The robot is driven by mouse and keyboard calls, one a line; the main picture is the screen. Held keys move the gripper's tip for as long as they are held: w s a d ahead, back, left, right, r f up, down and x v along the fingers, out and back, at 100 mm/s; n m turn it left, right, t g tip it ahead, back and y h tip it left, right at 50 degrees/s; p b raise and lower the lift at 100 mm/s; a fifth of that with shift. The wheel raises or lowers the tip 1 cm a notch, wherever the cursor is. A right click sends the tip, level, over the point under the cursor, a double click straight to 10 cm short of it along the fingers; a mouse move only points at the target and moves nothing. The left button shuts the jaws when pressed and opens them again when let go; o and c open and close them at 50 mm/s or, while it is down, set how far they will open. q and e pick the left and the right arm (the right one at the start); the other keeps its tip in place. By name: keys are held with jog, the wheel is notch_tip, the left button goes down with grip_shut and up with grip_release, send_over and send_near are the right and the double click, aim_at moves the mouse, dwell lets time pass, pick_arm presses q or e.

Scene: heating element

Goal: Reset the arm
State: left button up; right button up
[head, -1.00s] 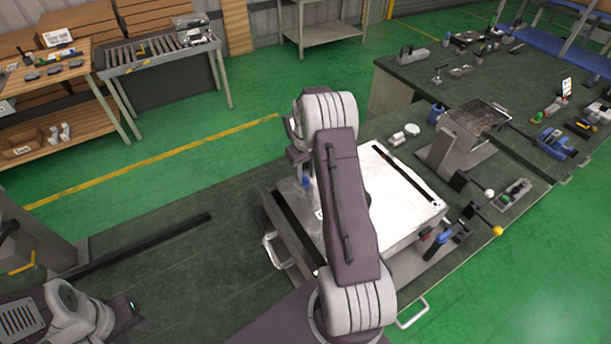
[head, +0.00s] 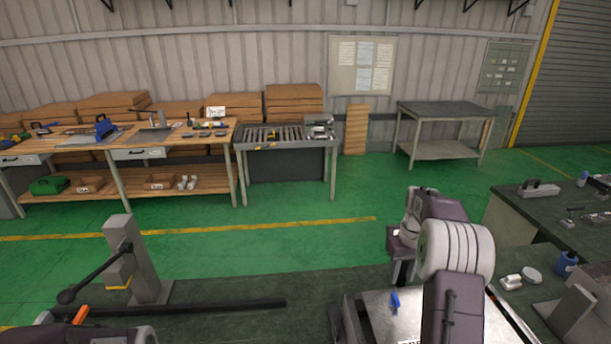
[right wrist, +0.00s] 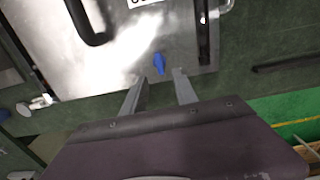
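My right arm (head: 452,255) is bent over the right part of the green bench in the head view. My right gripper (head: 401,275) points down above a pale metal plate (head: 385,318). In the right wrist view its two fingers (right wrist: 158,88) stand apart with nothing between them. A small blue knob (right wrist: 160,63) on the metal plate shows just beyond the fingertips; it also shows in the head view (head: 395,301). Part of my left arm (head: 95,335) shows at the bottom left edge; its gripper is out of view.
A grey post with a black lever (head: 125,265) stands on the bench (head: 225,325) at the left. A dark handle (right wrist: 95,30) rises from the plate. Another green bench (head: 535,225) is at the right. Green floor (head: 300,215) lies clear before the back tables.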

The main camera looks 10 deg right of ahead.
jog(key=s+a+n+b, duration=0.2)
jog(key=a, duration=0.6)
jog(key=s+a+n+b, duration=0.1)
jog(key=s+a+b, duration=0.15)
jog(key=a, duration=0.65)
jog(key=s+a+f+m, duration=0.1)
jog(key=s+a+f, duration=0.1)
jog(key=s+f, duration=0.2)
jog(key=s+a+f+m+t, duration=0.1)
jog(key=s+f, duration=0.3)
jog(key=s, duration=0.5)
jog(key=shift+a, duration=0.7)
jog(key=shift+s, duration=0.15)
